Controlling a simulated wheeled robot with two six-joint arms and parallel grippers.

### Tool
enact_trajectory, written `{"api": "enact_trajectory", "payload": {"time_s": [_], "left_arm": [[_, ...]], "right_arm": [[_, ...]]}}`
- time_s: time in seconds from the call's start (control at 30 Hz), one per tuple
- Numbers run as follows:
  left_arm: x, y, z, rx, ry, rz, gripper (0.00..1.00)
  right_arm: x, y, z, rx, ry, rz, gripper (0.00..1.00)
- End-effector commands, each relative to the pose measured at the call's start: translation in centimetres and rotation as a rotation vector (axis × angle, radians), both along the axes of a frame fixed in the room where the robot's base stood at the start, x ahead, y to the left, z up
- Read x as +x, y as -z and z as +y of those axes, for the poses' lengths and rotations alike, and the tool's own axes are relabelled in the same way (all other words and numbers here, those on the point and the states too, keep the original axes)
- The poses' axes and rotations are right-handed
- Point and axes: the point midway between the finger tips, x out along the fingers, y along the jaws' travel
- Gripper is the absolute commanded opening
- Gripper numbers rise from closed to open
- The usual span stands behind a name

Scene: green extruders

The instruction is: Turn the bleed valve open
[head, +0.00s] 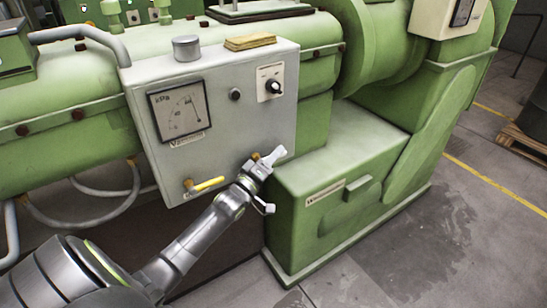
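A light grey control panel (222,128) is fixed to the side of the green machine. Low on its left part is a brass valve fitting (188,185) with a yellow lever (208,184) pointing right and slightly up. A second brass fitting (256,156) sits further right near the panel's lower edge. My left gripper (262,170) is at this right fitting, well right of the yellow lever. It partly covers the fitting, so contact and finger opening are unclear. No label names the bleed valve legibly. My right gripper is not in view.
The panel carries a kPa gauge (180,109) and a black rotary knob (272,87). A yellowish pad (250,41) and a grey cylinder (186,48) rest on top. A green base housing (335,195) stands close right of my gripper. Open floor (430,235) lies at right.

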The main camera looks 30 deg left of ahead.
Motion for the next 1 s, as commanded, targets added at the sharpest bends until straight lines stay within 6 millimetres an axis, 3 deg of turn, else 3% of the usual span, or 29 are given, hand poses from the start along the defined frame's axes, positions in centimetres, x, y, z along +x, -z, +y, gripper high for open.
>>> {"api": "enact_trajectory", "payload": {"time_s": [0.07, 0.37, 0.73, 1.0], "left_arm": [[0.0, 0.0, 0.0, 0.0, 0.0, 0.0, 0.37], [0.0, 0.0, 0.0, 0.0, 0.0, 0.0, 0.0], [0.0, 0.1, 0.0, -0.003, 0.0, -0.006, 0.0], [0.0, 0.0, 0.0, -0.032, 0.0, -0.073, 0.0]], "right_arm": [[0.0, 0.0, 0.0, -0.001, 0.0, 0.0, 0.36], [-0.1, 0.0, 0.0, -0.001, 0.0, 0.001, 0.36], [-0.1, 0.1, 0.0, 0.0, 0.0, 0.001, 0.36], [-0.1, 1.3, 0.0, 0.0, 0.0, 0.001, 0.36]]}}
